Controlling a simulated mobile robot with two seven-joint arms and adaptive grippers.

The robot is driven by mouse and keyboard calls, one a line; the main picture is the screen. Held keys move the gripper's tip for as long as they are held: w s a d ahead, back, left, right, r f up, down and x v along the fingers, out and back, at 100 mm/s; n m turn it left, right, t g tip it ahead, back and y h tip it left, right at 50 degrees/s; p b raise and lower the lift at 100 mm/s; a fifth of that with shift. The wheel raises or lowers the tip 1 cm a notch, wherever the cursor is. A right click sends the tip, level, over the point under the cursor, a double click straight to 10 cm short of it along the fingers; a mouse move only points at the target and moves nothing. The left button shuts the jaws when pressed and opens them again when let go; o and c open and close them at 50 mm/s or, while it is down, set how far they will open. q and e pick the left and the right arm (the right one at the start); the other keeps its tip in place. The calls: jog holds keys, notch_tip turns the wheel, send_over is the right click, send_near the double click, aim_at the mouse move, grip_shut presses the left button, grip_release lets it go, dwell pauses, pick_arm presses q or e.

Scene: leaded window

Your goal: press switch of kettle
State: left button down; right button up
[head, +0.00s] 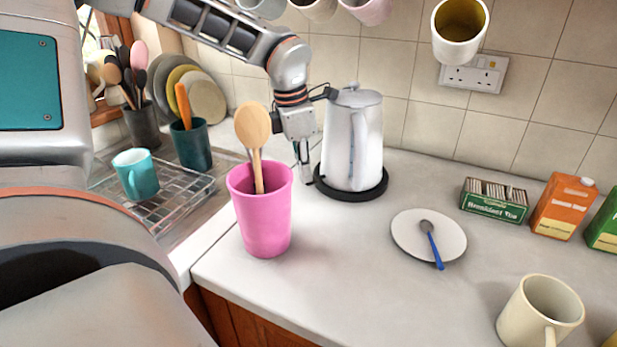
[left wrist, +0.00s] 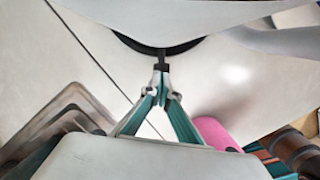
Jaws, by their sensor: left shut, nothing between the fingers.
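The kettle (head: 352,140) is pale metal with a lid and a handle. It stands upright on a round black base (head: 362,193) on the counter. My left gripper (head: 305,178) is shut and empty, pointing down just left of the base. In the left wrist view, the kettle's pale body (left wrist: 165,14) fills the top, with the black rim (left wrist: 132,44) of the base below it. A small dark tab, seemingly the switch (left wrist: 161,57), sticks out from the rim. My left gripper's fingertips (left wrist: 161,74) are at its end; I cannot tell whether they touch. My right gripper is out of view.
A pink cup (head: 263,215) with wooden spoons stands close in front of my left gripper. A dish rack (head: 170,208) with a teal mug is to the left. A white plate (head: 415,246) with a spoon lies right of the kettle. Several mugs hang above.

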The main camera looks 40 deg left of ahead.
aim_at(292, 200)
pick_arm(q)
jog(key=shift+g, duration=0.5)
jog(key=s+f, duration=0.3)
jog(key=shift+s+a, duration=0.15)
jog(key=shift+a, duration=0.2)
jog(key=shift+s+a+f, duration=0.1)
jog(key=shift+s, duration=0.1)
notch_tip(292, 200, up, 11)
jog(key=shift+w+t+p, duration=0.3)
jog(key=shift+w+t, duration=0.1)
jog(key=shift+w, duration=0.05)
